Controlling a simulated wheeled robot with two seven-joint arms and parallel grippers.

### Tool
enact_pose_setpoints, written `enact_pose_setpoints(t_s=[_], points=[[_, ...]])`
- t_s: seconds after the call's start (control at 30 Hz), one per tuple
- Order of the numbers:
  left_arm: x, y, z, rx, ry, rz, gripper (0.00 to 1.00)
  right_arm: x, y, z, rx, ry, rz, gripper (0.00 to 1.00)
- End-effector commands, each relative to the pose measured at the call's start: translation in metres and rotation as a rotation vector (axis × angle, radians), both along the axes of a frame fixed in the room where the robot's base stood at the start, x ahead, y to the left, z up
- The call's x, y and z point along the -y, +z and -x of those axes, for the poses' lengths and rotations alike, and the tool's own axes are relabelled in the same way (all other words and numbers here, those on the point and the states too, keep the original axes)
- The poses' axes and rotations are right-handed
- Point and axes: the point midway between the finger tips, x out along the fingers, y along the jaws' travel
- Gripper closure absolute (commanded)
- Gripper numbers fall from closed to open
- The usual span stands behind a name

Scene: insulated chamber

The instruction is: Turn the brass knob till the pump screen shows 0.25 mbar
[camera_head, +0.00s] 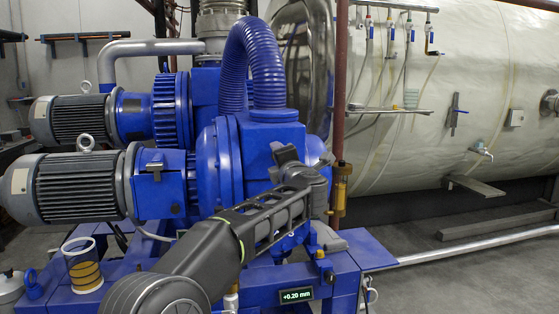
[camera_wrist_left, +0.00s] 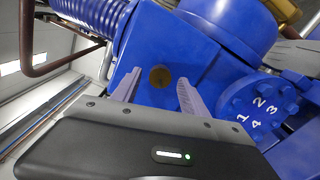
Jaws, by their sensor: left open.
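A small screen (camera_head: 296,295) low on the blue frame shows "+0.20 mm" in light characters. My right gripper is not in view.
A blue ribbed hose (camera_head: 265,60) arches above the gripper. A brass-coloured cylinder (camera_head: 340,185) stands close to its right. Two grey motors (camera_head: 75,185) are at left. A blue disc (camera_wrist_left: 258,108) numbered 1 to 4 is right of the fingers. The floor at right is mostly open.

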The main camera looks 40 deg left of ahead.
Motion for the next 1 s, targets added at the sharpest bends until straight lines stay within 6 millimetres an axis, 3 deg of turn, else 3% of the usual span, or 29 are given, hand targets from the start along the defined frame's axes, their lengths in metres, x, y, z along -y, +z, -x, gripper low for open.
enact_pose_setpoints(t_s=[0.17,0.53,1.0], points=[[0.011,-0.001,0.008,0.001,-0.003,0.0,0.48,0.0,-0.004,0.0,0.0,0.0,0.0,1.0],[0.055,-0.001,0.043,0.0,-0.002,0.0,0.48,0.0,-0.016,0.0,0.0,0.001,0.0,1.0],[0.061,0.0,0.048,-0.001,0.0,0.001,0.48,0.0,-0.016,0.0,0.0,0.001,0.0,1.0]])
